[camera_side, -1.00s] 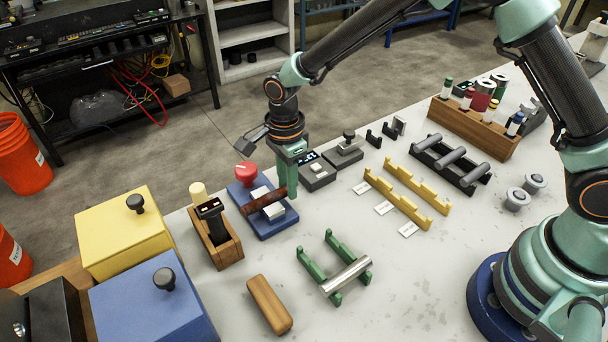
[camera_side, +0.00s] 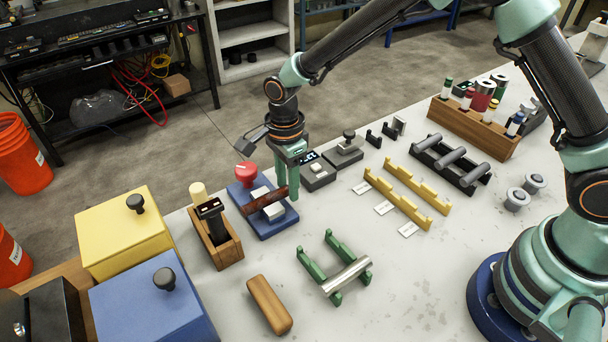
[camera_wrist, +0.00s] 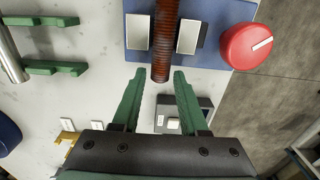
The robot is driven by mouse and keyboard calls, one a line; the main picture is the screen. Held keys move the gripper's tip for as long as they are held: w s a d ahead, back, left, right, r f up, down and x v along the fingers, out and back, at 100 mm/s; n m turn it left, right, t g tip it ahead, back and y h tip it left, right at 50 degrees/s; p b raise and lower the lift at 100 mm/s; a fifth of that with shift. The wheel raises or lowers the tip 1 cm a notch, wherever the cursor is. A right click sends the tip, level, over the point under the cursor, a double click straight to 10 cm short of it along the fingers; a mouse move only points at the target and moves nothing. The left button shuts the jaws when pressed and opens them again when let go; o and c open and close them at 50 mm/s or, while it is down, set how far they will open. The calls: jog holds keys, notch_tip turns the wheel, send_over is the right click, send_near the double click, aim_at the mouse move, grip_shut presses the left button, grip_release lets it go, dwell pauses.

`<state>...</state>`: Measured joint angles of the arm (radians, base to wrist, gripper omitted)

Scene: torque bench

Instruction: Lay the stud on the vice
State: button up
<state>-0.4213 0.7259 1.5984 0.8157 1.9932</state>
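The stud (camera_side: 262,202) is a rusty red-brown threaded rod. It lies between the two pale jaws of the vice, which has a blue base (camera_side: 287,222) and a red knob (camera_side: 246,174). In the wrist view the stud (camera_wrist: 164,40) runs lengthwise between the jaws, with a gap visible at each side, and its near end sticks out past the blue base (camera_wrist: 138,28). My gripper (camera_side: 288,190) is at that end. Its green fingers (camera_wrist: 157,76) are open, one to each side of the stud's end and apart from it. How the stud rests underneath is hidden.
A green rack (camera_side: 332,240) holds a silver bar (camera_side: 347,274). A wooden block (camera_side: 269,304) lies in front, and a wooden holder (camera_side: 228,250) stands left of the vice. Yellow (camera_side: 122,232) and blue (camera_side: 150,307) boxes stand further left. Small grey devices (camera_side: 317,176) sit behind my gripper.

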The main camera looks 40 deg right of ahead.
jog(key=shift+o, duration=0.6)
notch_tip(320, 180, up, 12)
jog(key=shift+d+r, duration=0.1)
jog(key=shift+r, duration=0.05)
jog(key=s+d+r+n+t, duration=0.2)
jog(key=s+d+r+n, duration=0.2)
jog(key=d+r+n, duration=0.5)
jog(key=s+d+n+t, duration=0.3)
jog(key=s+d+n, duration=0.6)
jog(key=s+d, duration=0.1)
jog(key=shift+t, duration=0.3)
